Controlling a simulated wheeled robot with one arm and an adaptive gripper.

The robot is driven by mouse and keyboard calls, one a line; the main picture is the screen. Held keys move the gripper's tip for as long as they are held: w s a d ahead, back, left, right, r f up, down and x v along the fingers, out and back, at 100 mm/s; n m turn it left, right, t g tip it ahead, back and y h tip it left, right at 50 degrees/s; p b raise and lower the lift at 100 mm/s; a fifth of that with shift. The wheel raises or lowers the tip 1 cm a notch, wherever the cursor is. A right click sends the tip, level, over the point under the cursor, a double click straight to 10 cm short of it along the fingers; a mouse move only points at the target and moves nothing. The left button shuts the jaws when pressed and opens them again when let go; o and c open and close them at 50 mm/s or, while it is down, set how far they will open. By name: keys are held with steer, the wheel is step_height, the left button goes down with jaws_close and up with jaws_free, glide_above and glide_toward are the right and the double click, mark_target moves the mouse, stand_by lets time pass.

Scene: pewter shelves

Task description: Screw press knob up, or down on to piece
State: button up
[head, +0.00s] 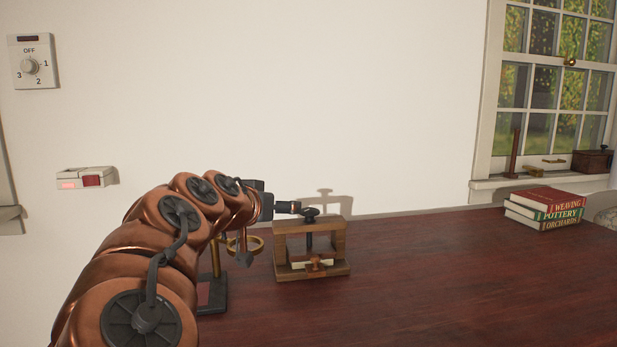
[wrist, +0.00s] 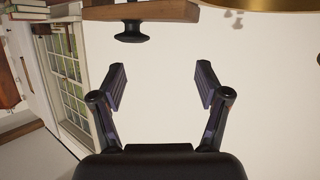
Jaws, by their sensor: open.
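A wooden press frame (head: 341,243) stands on the dark red table, with a dark screw (head: 309,240) through its top beam and a black knob (head: 311,212) above. A small brown and cream piece (head: 318,264) lies inside at its base, below the screw; whether they touch is too small to tell. My gripper (head: 295,207) is just left of the knob at about its height. In the wrist view, which is turned over, my gripper (wrist: 160,88) is open and empty. The knob (wrist: 131,33) shows beyond the fingertips, not between them, under the beam (wrist: 160,9).
A brass ring (head: 257,243) on a stand is close left of the press, partly behind my arm. Stacked books (head: 545,209) lie at the right near the window (head: 560,80). The table (head: 430,270) between press and books is clear. A wall dial (head: 31,65) is far left.

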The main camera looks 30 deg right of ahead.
steer(key=w+r+y+p, duration=0.1)
steer(key=p, duration=0.2)
steer(key=w+d+r+n+g+y+p, duration=0.1)
steer(key=p, duration=0.2)
steer(key=w+r+y+p, duration=0.1)
steer(key=r+p, duration=0.1)
steer(key=p, duration=0.1)
steer(key=shift+d+r+g+p, duration=0.1)
steer(key=shift+d+g+p, duration=0.05)
steer(key=shift+g+p, duration=0.2)
steer(key=w+d+r+n+g+y+p, duration=0.1)
steer(key=d+r+g+y+p, duration=0.15)
steer(key=p, duration=0.55)
steer(key=n+g+y+p, duration=0.2)
steer(key=g+y+p, duration=0.3)
steer(key=p, duration=1.7)
glide_above(310, 209)
steer(key=shift+a+t+y, duration=0.1)
steer(key=shift+t+y, duration=0.5)
steer(key=shift+y, duration=0.05)
steer(key=shift+f+p, duration=1.15)
steer(key=shift+f, duration=2.8)
steer(key=c, duration=1.1)
steer(key=shift+c, duration=0.3)
